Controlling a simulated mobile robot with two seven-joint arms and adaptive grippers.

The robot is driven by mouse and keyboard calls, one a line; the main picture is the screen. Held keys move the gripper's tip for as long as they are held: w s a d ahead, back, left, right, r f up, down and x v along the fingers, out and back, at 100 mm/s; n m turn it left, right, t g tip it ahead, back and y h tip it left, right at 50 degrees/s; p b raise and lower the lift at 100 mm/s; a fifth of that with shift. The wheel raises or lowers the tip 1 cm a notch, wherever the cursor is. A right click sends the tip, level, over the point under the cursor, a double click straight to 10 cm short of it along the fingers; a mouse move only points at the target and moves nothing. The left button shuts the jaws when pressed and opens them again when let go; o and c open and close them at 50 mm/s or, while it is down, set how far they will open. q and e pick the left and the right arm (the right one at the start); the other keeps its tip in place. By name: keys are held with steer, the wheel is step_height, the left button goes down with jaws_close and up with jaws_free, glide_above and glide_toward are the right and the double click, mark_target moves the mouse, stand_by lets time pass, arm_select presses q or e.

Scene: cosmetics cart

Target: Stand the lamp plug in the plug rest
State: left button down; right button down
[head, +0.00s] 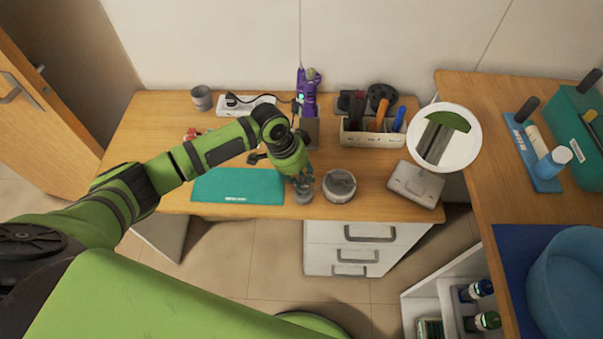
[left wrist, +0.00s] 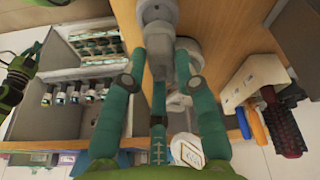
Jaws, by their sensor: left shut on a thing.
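My left gripper (head: 303,181) reaches down over the front of the desk, just right of the teal mat. Its fingers are closed on a small grey piece (head: 304,196), which I take to be the lamp plug. In the left wrist view, the fingers (left wrist: 165,62) converge on this grey piece (left wrist: 157,12). The fingers hide much of it, and I cannot tell a separate plug rest from it. A round grey pot (head: 340,186) stands close to its right. The round mirror lamp (head: 473,137) stands on its grey base (head: 415,184) further right.
The teal mat (head: 238,186) lies left of the gripper. Behind are a grey cup (head: 201,98), a white power strip (head: 262,101), a purple tool (head: 308,88) in a holder and an organiser (head: 372,139) full of tools. Drawers (head: 350,247) stand below the desk.

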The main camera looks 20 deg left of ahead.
mark_target(299, 179)
arm_select(q)
steer(key=shift+f+b, duration=0.95)
steer(key=shift+f, duration=0.9)
steer(key=c, duration=0.9)
jaws_free()
steer(key=shift+o, duration=0.2)
steer(key=shift+a+r, duration=0.1)
steer(key=shift+r, duration=0.2)
steer(key=v, duration=1.1)
steer(key=shift+r, duration=0.25)
steer(key=shift+s, duration=0.1)
